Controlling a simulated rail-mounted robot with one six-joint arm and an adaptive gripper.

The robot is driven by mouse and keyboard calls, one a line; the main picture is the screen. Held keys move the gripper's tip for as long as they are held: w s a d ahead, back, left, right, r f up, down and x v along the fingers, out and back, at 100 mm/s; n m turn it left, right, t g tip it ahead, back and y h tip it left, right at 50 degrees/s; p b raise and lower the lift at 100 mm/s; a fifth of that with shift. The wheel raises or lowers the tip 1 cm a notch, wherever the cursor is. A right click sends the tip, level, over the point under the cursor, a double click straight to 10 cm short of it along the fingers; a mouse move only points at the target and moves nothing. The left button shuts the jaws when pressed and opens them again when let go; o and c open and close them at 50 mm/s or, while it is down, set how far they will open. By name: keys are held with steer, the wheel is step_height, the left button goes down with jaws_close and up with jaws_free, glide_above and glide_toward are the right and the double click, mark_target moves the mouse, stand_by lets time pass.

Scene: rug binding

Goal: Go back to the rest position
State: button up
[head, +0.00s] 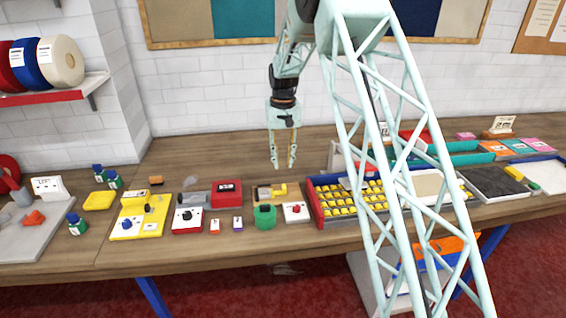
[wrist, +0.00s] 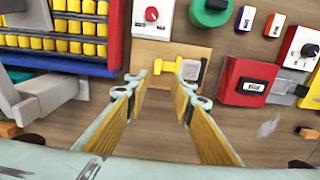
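My gripper (head: 282,162) hangs in the air above the back part of the workbench, pointing down, in the head view. Its two long wood-coloured fingers are apart with nothing between them. In the wrist view my gripper (wrist: 169,78) also shows open, with bare bench between the fingers. Just beyond the fingertips lies a wooden board with a yellow-and-grey device (wrist: 188,68); the fingers appear apart from it. That device (head: 270,192) sits in front of my gripper in the head view.
The workbench (head: 230,250) holds a red box (head: 226,192), a green round piece (head: 264,218) and a blue-and-red tray of yellow pieces (head: 318,214). A yellow unit (head: 125,228) stands left. A shelf with tape rolls (head: 62,62) is on the left wall. Air around my gripper is clear.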

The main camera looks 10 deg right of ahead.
steer(key=shift+r, duration=0.1)
steer(key=s+a+r+t+b, duration=0.2)
steer(key=s+r+b, duration=0.2)
steer(key=s+r, duration=2.35)
steer(key=s+f+t+b, duration=0.1)
steer(key=s+f+b, duration=0.1)
steer(key=s, duration=1.6)
steer(key=s+f+n+t+b, duration=0.1)
steer(key=s+f+b, duration=0.1)
steer(key=s, duration=1.6)
steer(key=shift+s+a+f, duration=0.15)
steer(key=shift+s+f, duration=0.1)
steer(key=shift+s, duration=0.15)
stand_by(0.6)
steer(key=o, duration=0.3)
steer(key=shift+w+r, duration=0.1)
steer(key=shift+w, duration=0.1)
